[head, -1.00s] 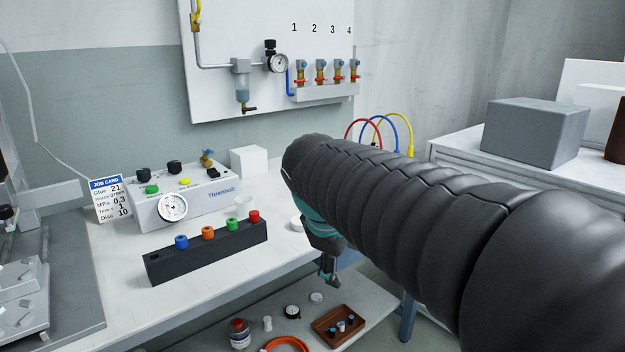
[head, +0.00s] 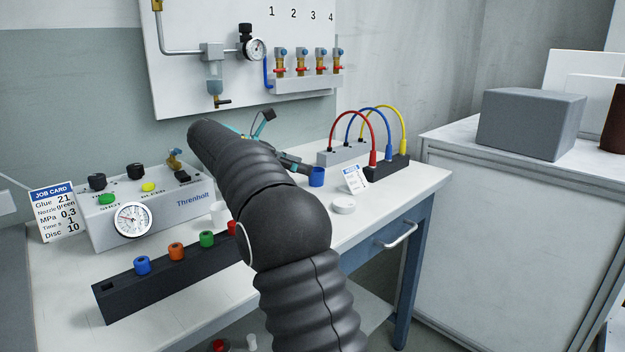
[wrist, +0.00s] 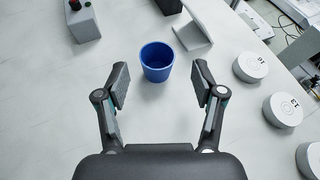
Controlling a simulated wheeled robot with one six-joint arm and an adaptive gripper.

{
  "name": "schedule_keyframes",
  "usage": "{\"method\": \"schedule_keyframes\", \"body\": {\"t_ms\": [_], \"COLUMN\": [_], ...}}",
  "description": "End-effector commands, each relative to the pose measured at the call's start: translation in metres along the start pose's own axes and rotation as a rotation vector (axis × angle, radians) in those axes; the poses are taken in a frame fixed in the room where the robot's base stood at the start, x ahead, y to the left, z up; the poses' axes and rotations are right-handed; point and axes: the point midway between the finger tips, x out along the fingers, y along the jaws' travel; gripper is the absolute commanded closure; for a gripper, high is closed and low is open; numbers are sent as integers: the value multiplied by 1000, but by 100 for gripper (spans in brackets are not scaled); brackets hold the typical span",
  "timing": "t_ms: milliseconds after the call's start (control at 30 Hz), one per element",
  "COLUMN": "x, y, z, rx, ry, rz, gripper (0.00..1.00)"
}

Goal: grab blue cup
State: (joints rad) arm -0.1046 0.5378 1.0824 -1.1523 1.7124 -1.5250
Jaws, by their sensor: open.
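The blue cup (head: 317,177) stands upright on the white table, to the right of my arm in the head view. In the wrist view the blue cup (wrist: 157,62) is just ahead of the fingertips, roughly centred between them. My gripper (wrist: 160,85) is open and empty, with one finger on each side of the space before the cup. In the head view my gripper (head: 285,140) is partly hidden behind my arm, close to the cup's left side.
A small white card stand (head: 355,177) is right beside the cup. A white disc (head: 344,206) lies in front. A black block with coloured hoses (head: 388,167) stands behind right. A grey box (wrist: 83,20) is left of the cup in the wrist view.

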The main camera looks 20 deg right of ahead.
Motion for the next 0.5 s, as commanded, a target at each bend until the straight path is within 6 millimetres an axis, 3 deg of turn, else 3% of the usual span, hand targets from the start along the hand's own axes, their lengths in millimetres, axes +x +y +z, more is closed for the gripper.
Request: {"method": "schedule_keyframes", "body": {"t_ms": [500], "x": [40], "y": [3], "z": [-4], "rx": [-15], "ry": [-15], "rz": [-10], "gripper": [32]}}
